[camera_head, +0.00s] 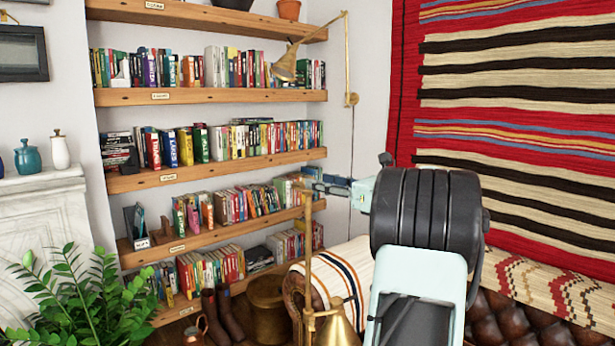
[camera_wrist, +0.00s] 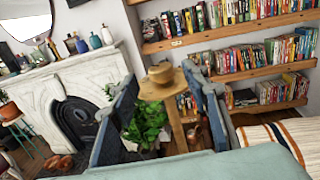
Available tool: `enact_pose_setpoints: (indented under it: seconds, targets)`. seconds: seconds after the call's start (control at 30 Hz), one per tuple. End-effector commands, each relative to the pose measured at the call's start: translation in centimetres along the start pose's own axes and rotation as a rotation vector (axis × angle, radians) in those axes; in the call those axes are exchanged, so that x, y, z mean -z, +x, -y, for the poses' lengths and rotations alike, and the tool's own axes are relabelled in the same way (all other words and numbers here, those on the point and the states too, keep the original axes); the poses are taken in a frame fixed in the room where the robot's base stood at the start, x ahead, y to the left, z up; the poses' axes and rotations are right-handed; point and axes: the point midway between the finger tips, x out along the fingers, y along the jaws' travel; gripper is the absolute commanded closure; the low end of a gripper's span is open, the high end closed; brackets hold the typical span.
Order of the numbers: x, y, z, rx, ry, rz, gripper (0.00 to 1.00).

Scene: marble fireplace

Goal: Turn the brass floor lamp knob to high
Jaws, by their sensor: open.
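The brass floor lamp (camera_head: 308,250) stands in front of the bookshelf in the head view, with a thin upright pole and a conical shade (camera_head: 338,330) low at the bottom edge. In the wrist view, a round brass-coloured knob (camera_wrist: 160,74) sits on a wider disc atop the lamp's pole (camera_wrist: 178,128). My gripper (camera_head: 315,184) is open at the top of the pole. In the wrist view, its dark fingers (camera_wrist: 160,84) lie on either side of the knob, with visible gaps. I cannot tell the knob's setting. In the head view, the knob is too small to make out.
A brass wall lamp (camera_head: 285,68) reaches out above. Bookshelves (camera_head: 210,97) line the back wall. A leather sofa (camera_head: 510,318) with a striped blanket (camera_head: 335,275) is at the right. A green plant (camera_head: 75,300) and white marble fireplace (camera_head: 40,210) are at the left.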

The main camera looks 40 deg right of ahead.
Motion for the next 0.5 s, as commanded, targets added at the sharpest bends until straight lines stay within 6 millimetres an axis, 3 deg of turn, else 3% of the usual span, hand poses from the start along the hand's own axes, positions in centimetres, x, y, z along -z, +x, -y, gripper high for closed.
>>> enact_pose_setpoints:
  seconds: [0.2,0.5]
  targets:
    - [-0.1,3.6,0.1,0.001,0.000,0.000,0.57]
    - [-0.1,5.2,0.1,0.002,0.000,0.000,0.57]
